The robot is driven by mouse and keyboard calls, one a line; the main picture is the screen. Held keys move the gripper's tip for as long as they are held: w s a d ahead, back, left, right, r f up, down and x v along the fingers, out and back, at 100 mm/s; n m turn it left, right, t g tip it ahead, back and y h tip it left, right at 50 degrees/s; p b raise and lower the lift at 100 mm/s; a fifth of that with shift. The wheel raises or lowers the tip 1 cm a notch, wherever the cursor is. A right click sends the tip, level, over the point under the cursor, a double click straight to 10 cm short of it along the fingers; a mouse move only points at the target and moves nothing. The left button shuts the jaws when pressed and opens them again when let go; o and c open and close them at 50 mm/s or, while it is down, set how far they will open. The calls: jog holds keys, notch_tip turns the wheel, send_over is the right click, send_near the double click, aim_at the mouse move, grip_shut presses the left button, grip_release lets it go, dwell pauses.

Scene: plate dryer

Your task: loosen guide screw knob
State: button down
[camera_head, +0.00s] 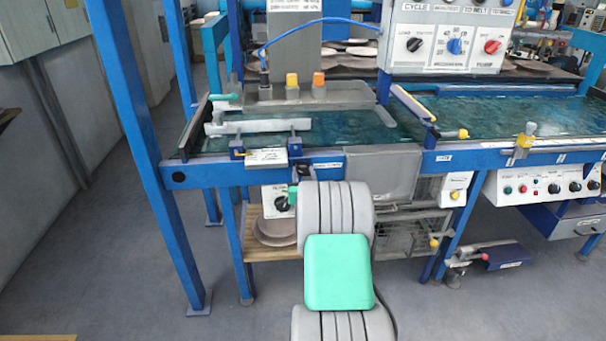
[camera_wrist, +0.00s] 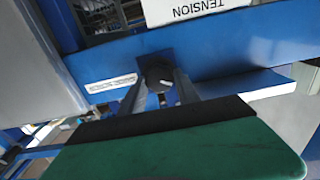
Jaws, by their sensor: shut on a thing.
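A dark round knob (camera_wrist: 158,74) sits on the face of the blue rail in the wrist view, which I take to be the guide screw knob. My gripper (camera_wrist: 161,84) has one finger on either side of it and is shut on it. The finger contact is small and dim. In the head view, a small dark part (camera_head: 305,170) on the blue front rail shows just above my arm. My arm hides most of the gripper there.
The blue frame rail (camera_wrist: 220,50) runs across the wrist view, with an upside-down TENSION label (camera_wrist: 195,10) beside it. In the head view, a grey panel (camera_head: 382,172) hangs right of my arm, and a blue post (camera_head: 140,140) stands at left. Floor at left is clear.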

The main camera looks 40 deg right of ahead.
jog(key=m+b, duration=0.3)
jog(key=m, duration=0.1)
jog(key=shift+f+m, duration=0.1)
jog(key=shift+m, duration=0.3)
jog(key=m+b, duration=0.2)
jog(key=m, duration=0.2)
jog(key=shift+d+m, duration=0.1)
jog(key=shift+m, duration=0.2)
jog(key=m+b, duration=0.2)
jog(key=m, duration=0.3)
jog(key=m+b, duration=0.1)
jog(key=m, duration=0.3)
jog(key=shift+m, duration=0.3)
jog(key=c, duration=0.9)
grip_release()
jog(key=shift+f, duration=0.1)
